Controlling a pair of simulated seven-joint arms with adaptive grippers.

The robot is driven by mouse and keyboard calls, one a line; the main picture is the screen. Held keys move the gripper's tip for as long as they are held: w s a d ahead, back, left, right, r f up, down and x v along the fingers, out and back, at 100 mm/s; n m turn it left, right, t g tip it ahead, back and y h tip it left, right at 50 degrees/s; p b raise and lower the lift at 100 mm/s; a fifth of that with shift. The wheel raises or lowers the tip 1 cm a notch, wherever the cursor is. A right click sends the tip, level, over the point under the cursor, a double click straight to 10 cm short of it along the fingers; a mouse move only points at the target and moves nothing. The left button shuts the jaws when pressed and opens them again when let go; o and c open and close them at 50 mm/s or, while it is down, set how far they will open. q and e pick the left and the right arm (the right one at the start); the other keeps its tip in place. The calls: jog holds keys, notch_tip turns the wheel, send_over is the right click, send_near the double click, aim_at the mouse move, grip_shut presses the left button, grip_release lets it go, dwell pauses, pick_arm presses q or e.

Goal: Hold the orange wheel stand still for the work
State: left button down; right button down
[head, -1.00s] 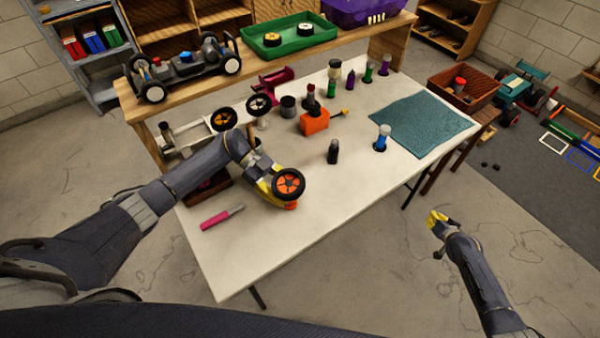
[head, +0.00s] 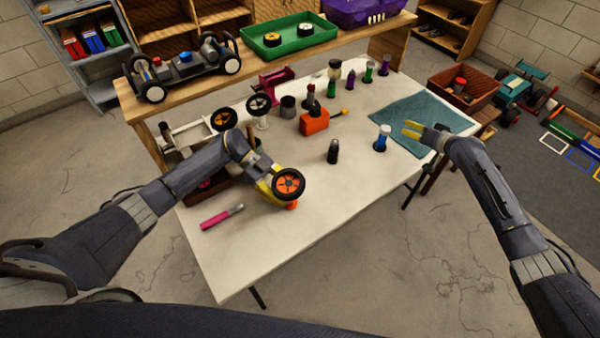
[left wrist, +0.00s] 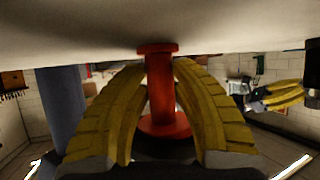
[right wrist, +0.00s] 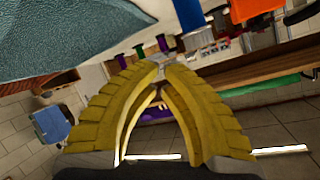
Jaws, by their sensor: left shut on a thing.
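The orange wheel stand (head: 292,206) is near the front left of the white table, mostly hidden in the head view by a black-tyred wheel (head: 289,184) with an orange hub. In the left wrist view the stand's red-orange post (left wrist: 160,90) stands between the yellow fingers, its small foot at the table surface. My left gripper (head: 268,186) is shut on the post; it also shows in the left wrist view (left wrist: 160,75). My right gripper (head: 410,129) is empty above the teal mat's near edge. Its fingertips look close together in the right wrist view (right wrist: 161,68).
A pink-handled tool (head: 221,216) lies left of the stand. A dark bottle (head: 333,151), a blue bottle (head: 382,138) and an orange box-shaped thing (head: 314,122) stand on the table. The teal mat (head: 410,108) is at right. The table's front middle is clear.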

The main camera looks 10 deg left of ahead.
jog(key=s+a+r+n+g, duration=0.2)
jog(key=s+a+n, duration=0.1)
jog(key=a, duration=0.5)
jog(key=s+a+r+n+g+y, duration=0.1)
jog(key=s+a+r+n+g, duration=0.1)
jog(key=a, duration=0.7)
jog(key=s+a+r+n+g+y, duration=0.1)
jog(key=s+a+r+n+g, duration=0.2)
jog(key=a, duration=0.5)
jog(key=shift+s+a+r+n+g, duration=0.1)
jog(key=shift+s+a+n+g, duration=0.1)
jog(key=shift+s+n, duration=0.35)
jog(key=shift+s+a+n+g, duration=0.1)
jog(key=shift+s+n+g, duration=0.15)
jog(key=shift+n, duration=0.6)
jog(key=s+a+r+n+g+h, duration=0.2)
jog(key=s+a+n+g, duration=0.1)
jog(key=s+a+n, duration=0.4)
jog(key=n+h, duration=0.7)
send_near(300, 174)
jog(key=shift+w+d+f+g, duration=0.1)
jog(key=shift+w+f+g, duration=0.2)
jog(key=shift+g, duration=0.05)
jog(key=shift+s+a+f, duration=0.1)
jog(key=shift+a+f, duration=0.05)
jog(key=shift+f, duration=1.6)
jog(key=shift+s+a+f, duration=0.15)
jog(key=shift+f, duration=1.6)
jog(key=shift+f, duration=0.15)
